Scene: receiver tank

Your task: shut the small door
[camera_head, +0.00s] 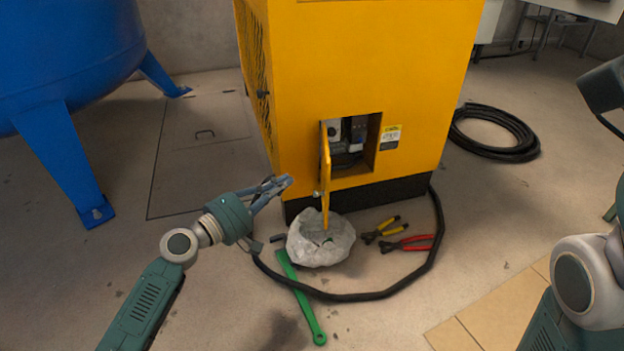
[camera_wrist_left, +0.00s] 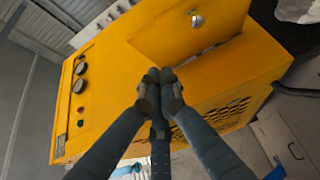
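The small door (camera_head: 325,170) is a yellow panel that stands open on the yellow cabinet (camera_head: 380,60), swung out from the left side of a recess (camera_head: 354,142) and seen nearly edge-on. A small silver knob (camera_head: 317,194) sits on its outer face. In the left wrist view, a silver knob (camera_wrist_left: 197,20) shows on a yellow panel above the fingers. My left gripper (camera_head: 286,183) is just left of the door, at about knob height, apart from it in the picture. In the left wrist view its fingertips (camera_wrist_left: 159,80) are together with nothing visible between them.
A stone-like grey lump (camera_head: 320,240) lies below the door, with a green tool (camera_head: 303,300), yellow pliers (camera_head: 385,229) and red pliers (camera_head: 410,243) nearby. A black hose (camera_head: 345,296) loops around them. A blue tank (camera_head: 60,50) stands left.

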